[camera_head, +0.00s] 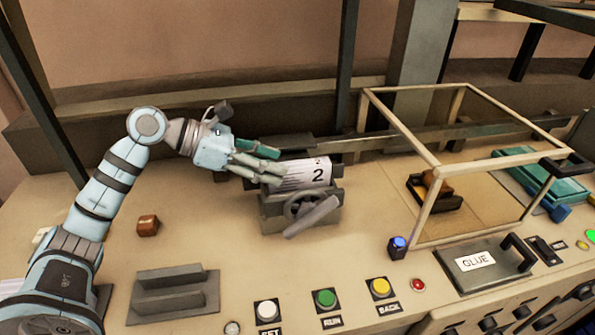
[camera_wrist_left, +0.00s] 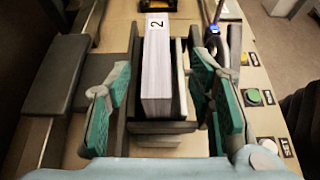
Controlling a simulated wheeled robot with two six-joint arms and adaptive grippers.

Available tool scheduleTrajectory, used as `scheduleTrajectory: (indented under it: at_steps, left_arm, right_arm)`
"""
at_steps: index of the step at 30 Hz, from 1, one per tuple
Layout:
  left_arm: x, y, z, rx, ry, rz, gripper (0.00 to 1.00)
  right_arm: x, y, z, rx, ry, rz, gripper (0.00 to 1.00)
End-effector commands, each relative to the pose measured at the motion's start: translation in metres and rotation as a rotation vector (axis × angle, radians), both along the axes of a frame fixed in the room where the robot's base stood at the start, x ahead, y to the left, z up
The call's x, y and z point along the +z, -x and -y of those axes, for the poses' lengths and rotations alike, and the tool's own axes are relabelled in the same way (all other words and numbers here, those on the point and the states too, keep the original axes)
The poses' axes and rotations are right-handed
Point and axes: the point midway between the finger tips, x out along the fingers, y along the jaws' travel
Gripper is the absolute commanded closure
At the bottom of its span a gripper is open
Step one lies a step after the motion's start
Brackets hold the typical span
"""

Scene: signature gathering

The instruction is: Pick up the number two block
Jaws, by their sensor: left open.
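The number two block (camera_head: 310,177) is a white block with a black 2. It sits in a dark grey holder (camera_head: 272,213) in the middle of the bench. In the left wrist view the block (camera_wrist_left: 158,75) stands upright between dark plates, its 2 at the far end. My left gripper (camera_head: 262,166) is at the left end of the block. In the left wrist view my left gripper (camera_wrist_left: 163,92) is open, with one green-padded finger on each side of the block and gaps between. My right gripper is not in view.
A wood-framed clear case (camera_head: 402,137) stands at the right, with a GLUE panel (camera_head: 474,262) in front. A small brown block (camera_head: 148,225) and a grey stepped stand (camera_head: 172,293) are at the left. Buttons, including a green one (camera_head: 325,299), line the front.

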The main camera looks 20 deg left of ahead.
Motion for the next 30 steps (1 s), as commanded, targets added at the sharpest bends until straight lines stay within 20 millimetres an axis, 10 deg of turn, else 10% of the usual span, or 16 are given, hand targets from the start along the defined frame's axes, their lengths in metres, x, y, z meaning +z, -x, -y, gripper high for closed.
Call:
scheduleTrajectory:
  at_steps: [18,27,30]
  left_arm:
    - [-0.026,-0.03,0.046,0.003,-0.001,-0.002,0.52]
    - [-0.026,-0.03,0.045,0.003,-0.001,-0.002,1.0]
    - [-0.026,-0.03,0.045,0.002,-0.001,-0.001,1.0]
  right_arm:
    - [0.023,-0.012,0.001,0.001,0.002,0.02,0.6]
    - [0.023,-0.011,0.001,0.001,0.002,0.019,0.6]
    - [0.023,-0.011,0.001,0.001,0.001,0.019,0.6]
